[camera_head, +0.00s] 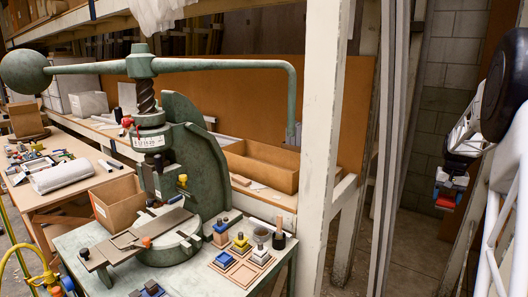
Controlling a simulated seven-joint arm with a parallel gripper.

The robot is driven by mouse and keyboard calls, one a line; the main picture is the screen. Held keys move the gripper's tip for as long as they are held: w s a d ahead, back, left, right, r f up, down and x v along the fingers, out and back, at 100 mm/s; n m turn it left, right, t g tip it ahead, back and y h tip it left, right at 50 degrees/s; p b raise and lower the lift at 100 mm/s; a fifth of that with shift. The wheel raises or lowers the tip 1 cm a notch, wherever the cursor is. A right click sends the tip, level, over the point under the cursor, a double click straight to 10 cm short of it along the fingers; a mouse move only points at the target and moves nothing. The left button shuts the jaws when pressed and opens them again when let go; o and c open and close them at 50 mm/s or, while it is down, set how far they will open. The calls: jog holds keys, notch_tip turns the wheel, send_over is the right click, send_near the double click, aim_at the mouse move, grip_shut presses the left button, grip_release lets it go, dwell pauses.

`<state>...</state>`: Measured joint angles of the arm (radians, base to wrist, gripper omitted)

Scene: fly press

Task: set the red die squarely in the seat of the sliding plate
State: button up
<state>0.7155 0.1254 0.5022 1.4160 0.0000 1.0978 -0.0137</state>
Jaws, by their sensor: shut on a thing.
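My gripper (453,172) is at the far right, high in front of the wall and well away from the press. It is shut on a small block with a red lower part, which I take as the red die (445,203); blue shows between the red part and the jaws. The sliding plate (122,247) is a long flat bar across the round base of the green fly press, sticking out to the left, with a black knob near its left end. A small orange-red piece shows on it. Its seat is too small to make out clearly.
The green fly press (203,160) has a long handle arm (220,64) with a ball weight. Dies with blue, yellow and grey tops stand on a wooden holder (238,272) at the table's right. A cardboard box (117,204) stands left of the press. A white post (322,120) rises right of the table.

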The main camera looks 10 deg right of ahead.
jog(key=shift+a, duration=0.15)
dwell(0.7)
jog(key=w+a+f+n, duration=0.2)
jog(key=w+a+n, duration=0.3)
jog(key=a, duration=1.4)
jog(key=w+a+f+n, duration=0.1)
jog(key=w+a+n, duration=0.2)
jog(key=a+n, duration=1.05)
jog(key=w+a+f+n, duration=0.15)
jog(key=w+a, duration=0.25)
jog(key=a, duration=2.1)
jog(key=s+a+n, duration=0.3)
jog(key=a+n, duration=0.2)
jog(key=a, duration=1)
jog(key=s+a+n, duration=0.4)
jog(key=a+n, duration=0.1)
jog(key=a, duration=0.9)
jog(key=s+a+n, duration=0.4)
jog(key=a+n, duration=0.1)
jog(key=a, duration=1)
jog(key=shift+s+a, duration=0.25)
jog(key=shift+a, duration=0.1)
